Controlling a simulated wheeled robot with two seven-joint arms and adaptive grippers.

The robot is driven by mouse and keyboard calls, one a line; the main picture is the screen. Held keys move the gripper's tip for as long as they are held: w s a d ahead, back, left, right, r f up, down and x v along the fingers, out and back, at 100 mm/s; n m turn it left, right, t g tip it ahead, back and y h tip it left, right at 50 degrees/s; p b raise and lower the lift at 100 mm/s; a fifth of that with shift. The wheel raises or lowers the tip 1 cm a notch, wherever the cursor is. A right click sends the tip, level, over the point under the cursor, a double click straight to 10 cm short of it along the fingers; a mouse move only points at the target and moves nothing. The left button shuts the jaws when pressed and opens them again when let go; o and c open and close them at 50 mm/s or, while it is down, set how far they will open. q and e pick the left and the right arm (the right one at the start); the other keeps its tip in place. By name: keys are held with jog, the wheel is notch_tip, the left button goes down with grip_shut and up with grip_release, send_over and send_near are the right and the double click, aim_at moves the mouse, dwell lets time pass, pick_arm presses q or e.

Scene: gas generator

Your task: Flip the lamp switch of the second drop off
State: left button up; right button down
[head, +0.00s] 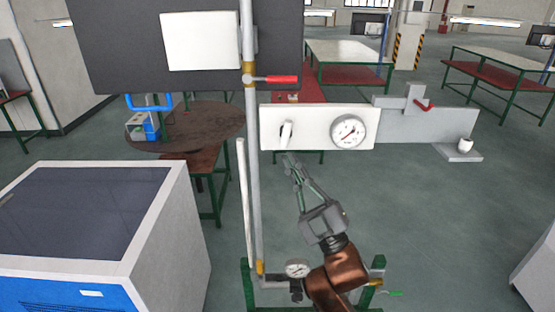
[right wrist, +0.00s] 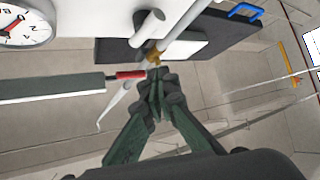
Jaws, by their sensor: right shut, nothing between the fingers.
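A white upright panel (head: 318,127) carries a pale lever-like part (head: 286,134) at its left and a round gauge (head: 348,132) at its right. The lever-like part may be the lamp switch; no label can be read. My right gripper (head: 289,157) is shut and empty, with its tips just below this part; whether they touch cannot be told. In the right wrist view the shut fingertips (right wrist: 157,75) lie below a pale cylinder (right wrist: 150,28), with the gauge (right wrist: 22,24) at upper left. My left gripper is not in view.
A vertical pipe (head: 254,180) with a red-handled valve (head: 281,79) stands left of the panel. A grey arm (head: 428,126) extends right to a white cup-like part (head: 465,145). A white-and-blue cabinet (head: 165,235) fills the lower left. Open floor lies at right.

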jog(key=s+d, duration=0.2)
jog(key=shift+s+d+f+b, duration=0.25)
jog(key=shift+s+d+b, duration=0.05)
jog(key=shift+d+b, duration=0.05)
